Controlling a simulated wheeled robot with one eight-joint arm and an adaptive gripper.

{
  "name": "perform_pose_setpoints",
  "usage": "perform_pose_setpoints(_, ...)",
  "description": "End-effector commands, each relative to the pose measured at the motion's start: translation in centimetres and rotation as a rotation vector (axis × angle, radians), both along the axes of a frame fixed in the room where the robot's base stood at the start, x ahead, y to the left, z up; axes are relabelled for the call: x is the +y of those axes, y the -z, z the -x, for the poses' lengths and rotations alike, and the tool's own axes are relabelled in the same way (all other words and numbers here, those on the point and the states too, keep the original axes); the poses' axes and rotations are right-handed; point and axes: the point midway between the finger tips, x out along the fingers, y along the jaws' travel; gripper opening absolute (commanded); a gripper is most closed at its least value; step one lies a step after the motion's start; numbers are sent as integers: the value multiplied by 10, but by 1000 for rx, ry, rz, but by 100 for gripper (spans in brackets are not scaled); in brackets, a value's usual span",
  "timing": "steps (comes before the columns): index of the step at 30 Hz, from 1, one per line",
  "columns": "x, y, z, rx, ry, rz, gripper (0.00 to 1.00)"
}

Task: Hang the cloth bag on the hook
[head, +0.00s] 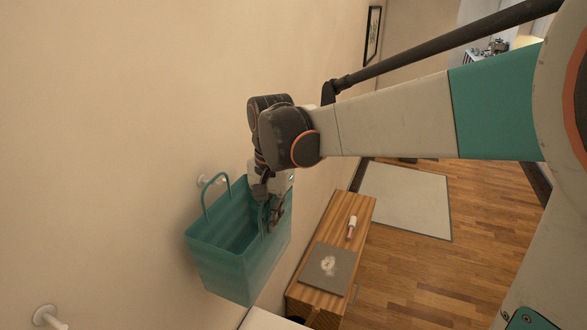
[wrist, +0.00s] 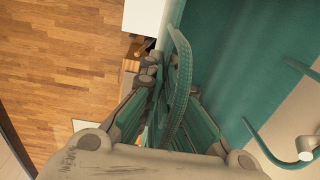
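The teal cloth bag (head: 235,262) hangs open and roughly upright beside the beige wall, with two looped handles. My gripper (head: 270,207) is at the bag's right side in the head view, shut on the near handle. In the wrist view that handle (wrist: 178,80) runs down between my fingers (wrist: 168,125). The other handle (head: 206,197) stands up at the wall side. A white hook (head: 207,181) sticks out of the wall right by it, and this hook (wrist: 306,146) also shows in the wrist view. I cannot tell whether the handle is around the hook or beside it.
Another white wall hook (head: 48,318) is at the lower left. Below stands a wooden bench (head: 362,207) with a grey mat (head: 318,275) and a small red-and-white item (head: 351,226). A pale rug (head: 405,200) lies on the wooden floor. A framed picture (head: 373,35) hangs farther along the wall.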

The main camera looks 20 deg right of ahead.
Motion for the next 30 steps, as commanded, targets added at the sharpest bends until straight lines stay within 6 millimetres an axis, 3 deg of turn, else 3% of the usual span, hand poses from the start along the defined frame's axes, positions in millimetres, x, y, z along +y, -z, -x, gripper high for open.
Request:
perform_pose_setpoints(1, 0, 0, 3, 0, -1, 0, 18)
perform_pose_setpoints(3, 0, 0, 3, 0, -1, 0, 28)
perform_pose_setpoints(16, 0, -8, 3, 0, -1, 0, 28)
perform_pose_setpoints(30, -3, -94, 5, 0, 0, 0, 28)
